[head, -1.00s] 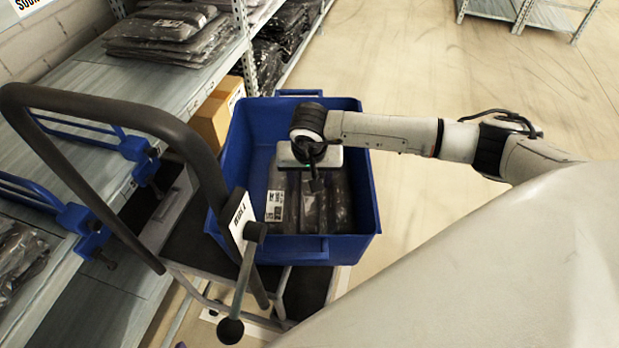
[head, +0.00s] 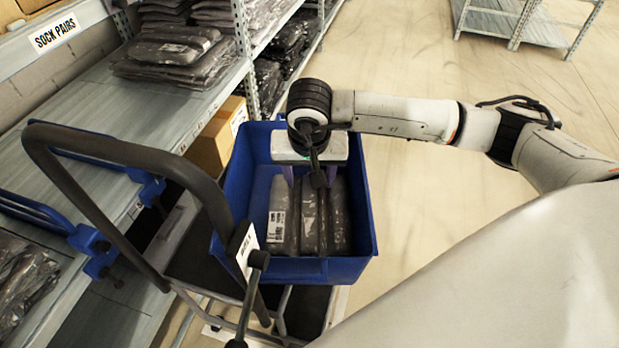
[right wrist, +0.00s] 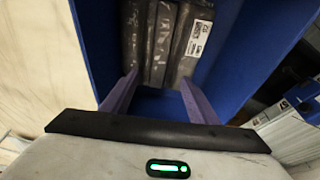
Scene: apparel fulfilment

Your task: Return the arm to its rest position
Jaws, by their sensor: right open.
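My right arm comes in from the right in the head view. Its gripper (head: 306,182) hangs over the far part of a blue tote (head: 362,242), pointing down. In the right wrist view the two purple fingers (right wrist: 158,98) are wide apart with nothing between them. Several dark plastic-wrapped packages (head: 313,222) with a white label lie side by side in the tote. They also show in the wrist view (right wrist: 160,42), beyond the fingertips and apart from them. My left gripper is not in view.
The tote sits on a cart with a dark curved handle (head: 120,150). Shelving (head: 110,95) with wrapped garments (head: 170,55) stands at left, under a "SOCK PAIRS" sign (head: 55,35). A cardboard box (head: 215,140) is beside the tote.

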